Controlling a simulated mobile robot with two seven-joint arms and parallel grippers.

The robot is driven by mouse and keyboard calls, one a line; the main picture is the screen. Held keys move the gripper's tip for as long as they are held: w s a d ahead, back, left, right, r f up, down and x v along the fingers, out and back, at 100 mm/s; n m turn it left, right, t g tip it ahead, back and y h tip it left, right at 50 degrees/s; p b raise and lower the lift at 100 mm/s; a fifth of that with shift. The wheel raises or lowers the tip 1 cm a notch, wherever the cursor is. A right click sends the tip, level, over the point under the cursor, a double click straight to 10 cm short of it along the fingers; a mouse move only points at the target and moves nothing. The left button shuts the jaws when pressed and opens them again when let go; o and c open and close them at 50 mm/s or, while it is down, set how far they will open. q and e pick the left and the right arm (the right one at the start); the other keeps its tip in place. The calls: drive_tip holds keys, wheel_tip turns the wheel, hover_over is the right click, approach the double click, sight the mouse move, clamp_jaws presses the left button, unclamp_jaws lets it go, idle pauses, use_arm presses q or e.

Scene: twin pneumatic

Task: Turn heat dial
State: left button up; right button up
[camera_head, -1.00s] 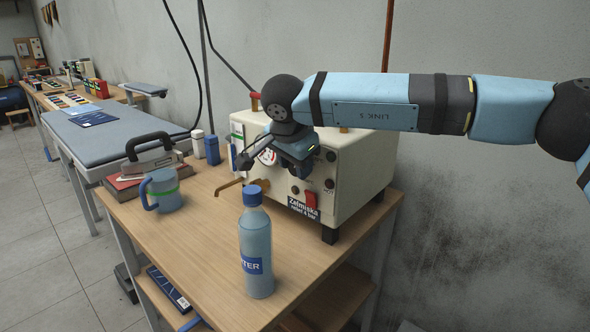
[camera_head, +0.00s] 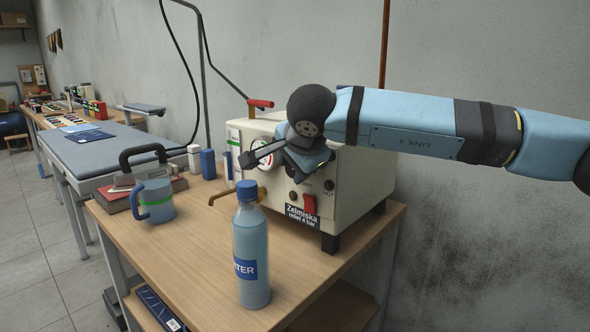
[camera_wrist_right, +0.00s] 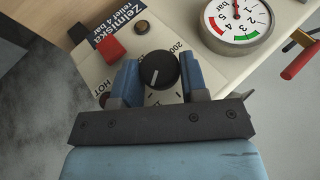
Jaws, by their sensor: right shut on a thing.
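The heat dial (camera_wrist_right: 158,70) is a round black knob with a white pointer line on the cream front panel of the machine (camera_head: 345,178). In the right wrist view my right gripper (camera_wrist_right: 160,78) has its blue fingers on both sides of the dial, shut on it. Numbers, one reading 200, are printed around the dial, partly hidden by the fingers. In the head view my right gripper (camera_head: 305,163) is at the machine's front and hides the dial. My left gripper is not in view.
A pressure gauge (camera_wrist_right: 237,18) and red switch (camera_wrist_right: 109,48) sit near the dial. A bottle (camera_head: 251,250) stands on the wooden table (camera_head: 190,250) before the machine. A mug (camera_head: 155,197) and an iron (camera_head: 148,165) are left. A red-handled valve (camera_head: 260,104) tops the machine.

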drive_tip(key=o, duration=0.9)
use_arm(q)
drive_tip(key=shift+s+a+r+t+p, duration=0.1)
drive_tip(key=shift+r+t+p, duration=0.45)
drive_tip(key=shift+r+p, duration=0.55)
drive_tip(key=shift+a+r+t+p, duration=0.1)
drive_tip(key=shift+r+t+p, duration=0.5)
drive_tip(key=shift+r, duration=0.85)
use_arm(e)
drive_tip(key=v, duration=1.3)
drive_tip(key=shift+s+r, duration=0.25)
drive_tip(key=shift+s, duration=0.1)
